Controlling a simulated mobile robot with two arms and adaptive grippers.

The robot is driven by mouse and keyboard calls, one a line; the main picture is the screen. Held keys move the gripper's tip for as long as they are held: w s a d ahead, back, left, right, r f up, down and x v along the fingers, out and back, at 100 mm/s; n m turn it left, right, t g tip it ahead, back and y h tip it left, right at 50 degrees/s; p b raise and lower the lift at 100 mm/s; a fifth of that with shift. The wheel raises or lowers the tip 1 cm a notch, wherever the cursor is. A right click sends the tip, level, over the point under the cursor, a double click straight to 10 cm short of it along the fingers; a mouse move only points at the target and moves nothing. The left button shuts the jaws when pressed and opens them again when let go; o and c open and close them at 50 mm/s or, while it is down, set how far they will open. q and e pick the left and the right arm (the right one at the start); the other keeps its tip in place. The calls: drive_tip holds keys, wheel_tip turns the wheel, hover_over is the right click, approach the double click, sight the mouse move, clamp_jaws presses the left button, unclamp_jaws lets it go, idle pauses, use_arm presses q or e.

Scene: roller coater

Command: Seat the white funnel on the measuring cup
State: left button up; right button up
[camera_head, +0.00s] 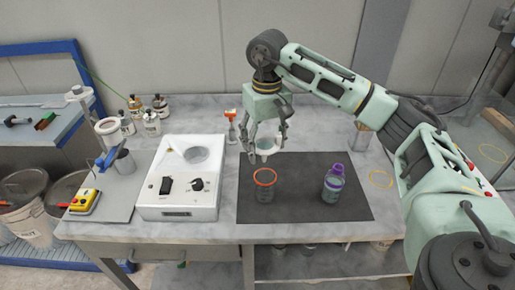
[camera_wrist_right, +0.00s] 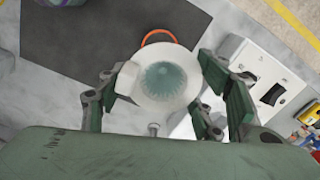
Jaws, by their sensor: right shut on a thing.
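The white funnel (camera_head: 267,146) is held upright by my right gripper (camera_head: 267,152), whose fingers lie on either side of it. In the right wrist view the funnel (camera_wrist_right: 163,80) shows from above, between the fingers of the gripper (camera_wrist_right: 165,92). The measuring cup (camera_head: 265,190) is clear with an orange rim and stands on the dark mat. The funnel is apart from the cup, behind it and slightly higher in the head view. In the wrist view only part of the cup's orange rim (camera_wrist_right: 158,34) shows past the funnel. My left gripper is not in view.
A purple-capped bottle (camera_head: 333,183) stands on the dark mat (camera_head: 300,205), right of the cup. A white device (camera_head: 180,190) with a round recess is left of the mat. Several small bottles (camera_head: 152,122) stand at the back left. The mat's front is clear.

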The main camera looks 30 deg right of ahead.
sight(266, 171)
drive_tip(key=shift+s+d, duration=0.25)
drive_tip(key=shift+w+a+f+b, duration=0.1)
drive_tip(key=shift+f+b, duration=0.3)
wheel_tip(266, 171, down, 3)
drive_tip(key=shift+r+b, duration=0.1)
drive_tip(key=shift+b, duration=0.95)
drive_tip(key=shift+f+b, duration=0.35)
drive_tip(key=shift+f, duration=0.25)
drive_tip(key=shift+f+b, duration=2)
drive_tip(key=shift+f, duration=0.65)
drive_tip(key=shift+r+p, duration=0.65)
drive_tip(key=shift+r, duration=0.35)
